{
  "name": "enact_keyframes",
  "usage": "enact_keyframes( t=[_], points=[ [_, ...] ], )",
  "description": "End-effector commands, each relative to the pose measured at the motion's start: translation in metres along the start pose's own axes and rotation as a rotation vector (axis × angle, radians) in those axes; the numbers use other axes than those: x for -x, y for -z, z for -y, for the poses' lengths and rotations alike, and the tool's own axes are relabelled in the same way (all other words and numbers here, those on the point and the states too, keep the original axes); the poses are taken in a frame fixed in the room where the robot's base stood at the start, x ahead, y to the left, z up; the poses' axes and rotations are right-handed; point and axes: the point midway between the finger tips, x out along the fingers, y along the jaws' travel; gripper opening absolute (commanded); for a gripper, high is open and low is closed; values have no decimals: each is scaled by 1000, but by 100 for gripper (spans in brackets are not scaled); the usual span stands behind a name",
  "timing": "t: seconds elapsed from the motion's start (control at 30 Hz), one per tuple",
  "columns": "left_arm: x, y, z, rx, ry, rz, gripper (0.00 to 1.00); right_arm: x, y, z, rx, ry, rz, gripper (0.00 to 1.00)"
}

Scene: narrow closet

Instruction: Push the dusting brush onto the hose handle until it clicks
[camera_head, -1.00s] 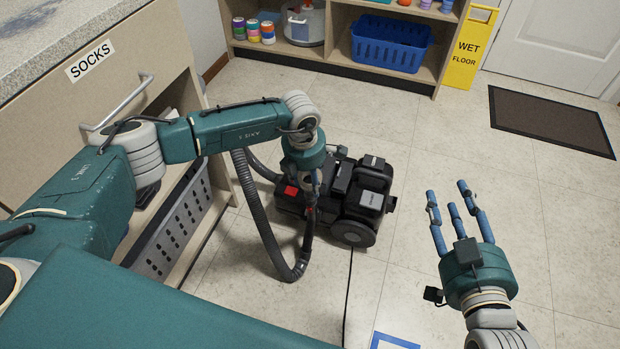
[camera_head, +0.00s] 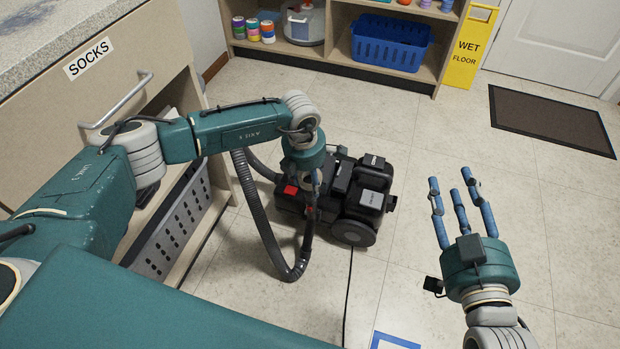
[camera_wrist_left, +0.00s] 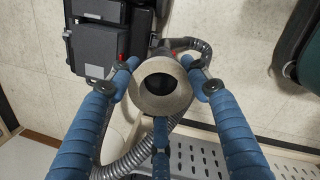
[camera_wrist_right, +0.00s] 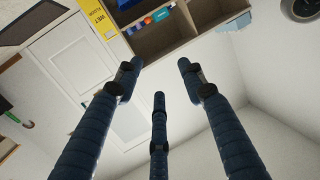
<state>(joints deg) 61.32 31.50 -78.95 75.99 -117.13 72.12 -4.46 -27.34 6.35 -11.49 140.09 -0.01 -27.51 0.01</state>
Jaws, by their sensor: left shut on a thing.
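My left gripper (camera_head: 315,188) is shut on the hose handle (camera_wrist_left: 163,88) beside the vacuum cleaner. In the left wrist view the handle shows as a pale grey ring with a dark opening, facing the camera between the blue fingers. The ribbed dark hose (camera_head: 262,215) loops down to the floor. The black vacuum cleaner (camera_head: 352,200) stands on the floor just behind and right of this gripper. My right gripper (camera_head: 456,205) is open and empty, its three blue fingers spread and raised over the floor at the right. I see no dusting brush in any view.
A low shelf with a blue basket (camera_head: 390,50), a yellow wet-floor sign (camera_head: 466,50) and a dark mat (camera_head: 552,120) are at the back.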

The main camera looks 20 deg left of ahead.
Motion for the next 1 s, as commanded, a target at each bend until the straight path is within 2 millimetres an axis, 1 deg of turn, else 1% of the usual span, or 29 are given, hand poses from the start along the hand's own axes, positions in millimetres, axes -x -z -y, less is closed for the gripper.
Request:
enact_keyframes(
  t=[1.0],
  points=[
    [-6, 0, 0, 0, 0, 0, 21, -1, 24, 3, -2, 7, -106, 40]
  ],
)
